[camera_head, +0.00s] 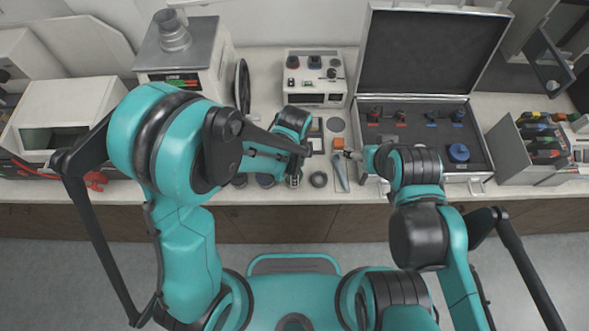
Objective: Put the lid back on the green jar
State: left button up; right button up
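I cannot make out a green jar or its lid for certain at this size; my arms cover part of the bench. Dark round pieces (265,180) lie at the bench's front edge, partly hidden by my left arm. A dark ring (318,179) lies right of them.
An open case (480,172) with dark foam holds red and blue-topped pieces and a blue round piece (458,152). A control box (314,92) stands at the back, a large press machine (215,62) left of it. A flat grey tool (340,172) lies at the front.

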pick_arm(q)
jog(key=shift+f+b, duration=0.2)
jog(key=shift+b, duration=0.3)
dwell(1.0)
dwell(0.3)
jog(key=o, duration=1.3)
jog(key=shift+o, duration=0.2)
jog(key=shift+r, duration=0.1)
jog(key=shift+r+p, duration=2.55)
jog(key=shift+r, duration=0.9)
grip_shut()
jog(key=shift+f, duration=0.2)
